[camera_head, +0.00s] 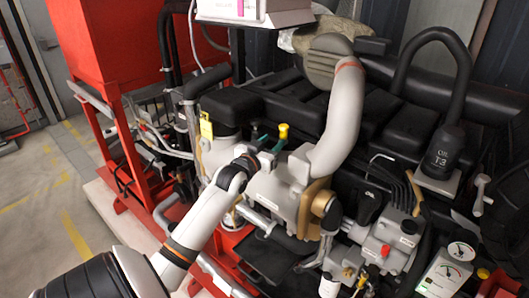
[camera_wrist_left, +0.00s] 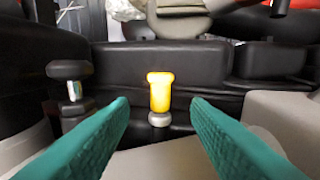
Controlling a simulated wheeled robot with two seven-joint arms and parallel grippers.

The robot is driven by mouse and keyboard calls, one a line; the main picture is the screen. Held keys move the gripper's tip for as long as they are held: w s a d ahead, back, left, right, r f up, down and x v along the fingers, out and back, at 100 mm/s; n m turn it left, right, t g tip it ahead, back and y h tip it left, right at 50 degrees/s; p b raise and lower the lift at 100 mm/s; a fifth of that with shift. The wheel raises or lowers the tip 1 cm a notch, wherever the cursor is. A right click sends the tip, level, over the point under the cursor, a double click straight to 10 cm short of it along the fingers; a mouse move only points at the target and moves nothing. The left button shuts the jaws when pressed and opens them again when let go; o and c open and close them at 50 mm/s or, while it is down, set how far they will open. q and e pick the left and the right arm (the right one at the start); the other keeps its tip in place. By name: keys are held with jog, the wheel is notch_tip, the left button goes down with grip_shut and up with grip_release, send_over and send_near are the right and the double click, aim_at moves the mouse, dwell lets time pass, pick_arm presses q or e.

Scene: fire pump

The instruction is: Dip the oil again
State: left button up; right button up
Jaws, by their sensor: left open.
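The yellow dipstick handle (camera_head: 283,131) stands upright on the engine. In the left wrist view the yellow handle (camera_wrist_left: 160,88) rises from a small grey collar, in front of a black engine cover. My left gripper (camera_head: 267,138) reaches in over the engine from the lower left, close to the handle. In the left wrist view its two teal fingers (camera_wrist_left: 160,112) are wide apart, with the handle centred in the gap ahead of them. I see no contact. The dipstick's rod is hidden below the collar. My right gripper is not in view.
A black-capped post (camera_wrist_left: 70,82) stands left of the handle. A thick grey pipe (camera_head: 343,112) curves up just right of the gripper. A yellow tag (camera_head: 206,128) is on the left. Gauges (camera_head: 452,262) are at lower right. Open floor (camera_head: 45,200) lies at left.

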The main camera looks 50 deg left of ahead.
pick_arm(q)
jog(key=v, duration=0.4)
jog(key=shift+w+b, duration=0.1)
jog(key=shift+b, duration=0.2)
dwell(0.3)
